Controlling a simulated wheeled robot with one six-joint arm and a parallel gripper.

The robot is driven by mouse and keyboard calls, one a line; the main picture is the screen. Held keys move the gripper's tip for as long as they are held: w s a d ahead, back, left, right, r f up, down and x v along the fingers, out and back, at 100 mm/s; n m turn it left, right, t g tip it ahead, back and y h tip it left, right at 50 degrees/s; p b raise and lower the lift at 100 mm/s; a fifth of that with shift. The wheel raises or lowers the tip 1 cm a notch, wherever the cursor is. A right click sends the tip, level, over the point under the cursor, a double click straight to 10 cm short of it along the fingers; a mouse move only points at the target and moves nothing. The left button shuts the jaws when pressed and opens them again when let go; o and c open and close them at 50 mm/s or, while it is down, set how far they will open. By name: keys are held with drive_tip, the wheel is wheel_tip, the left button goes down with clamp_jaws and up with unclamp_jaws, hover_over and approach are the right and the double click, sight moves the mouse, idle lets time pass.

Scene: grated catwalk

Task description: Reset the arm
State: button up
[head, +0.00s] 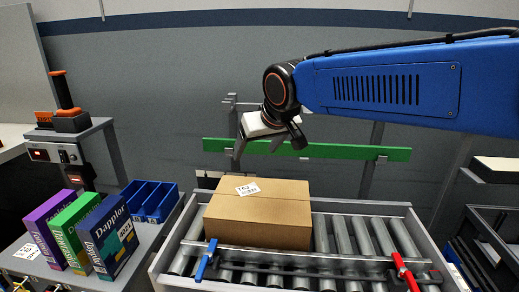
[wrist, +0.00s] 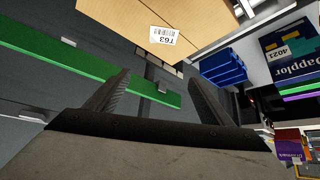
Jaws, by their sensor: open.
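My blue arm (head: 390,82) reaches in from the right in the head view, raised above the conveyor. My gripper (head: 266,152) hangs at its end, above and behind the brown cardboard box. In the wrist view my gripper (wrist: 158,82) shows two dark fingers spread apart with nothing between them. The closed cardboard box (head: 260,215) has a white label and sits on the roller conveyor. It also shows at the top of the wrist view (wrist: 185,15), apart from the fingers.
A green rail (head: 350,152) runs behind the conveyor, close to my gripper. Rollers (head: 345,235) are bare right of the box. A blue clamp (head: 207,260) and red clamp (head: 405,270) sit at the front. Blue bins (head: 150,200) and upright product boxes (head: 108,238) stand left.

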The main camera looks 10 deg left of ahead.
drive_tip(key=s+d+f+m+h, duration=0.1)
drive_tip(key=s+d+f, duration=0.15)
drive_tip(key=d, duration=0.65)
drive_tip(key=s+d+f+m+h, duration=0.1)
drive_tip(key=s+d+f+m, duration=0.15)
drive_tip(key=d, duration=0.65)
drive_tip(key=s+d+f+h, duration=0.1)
drive_tip(key=s+d, duration=0.2)
drive_tip(key=d, duration=0.7)
drive_tip(key=s+d+f+m, duration=0.2)
drive_tip(key=s+d+f, duration=0.3)
drive_tip(key=s, duration=0.3)
drive_tip(key=s+d+f+m+g+h, duration=0.1)
drive_tip(key=s+d+f, duration=0.5)
drive_tip(key=s+d, duration=0.2)
drive_tip(key=shift+s+d+f+m, duration=0.15)
drive_tip(key=shift+f+m, duration=0.15)
drive_tip(key=shift+m, duration=0.05)
drive_tip(key=shift+c, duration=0.6)
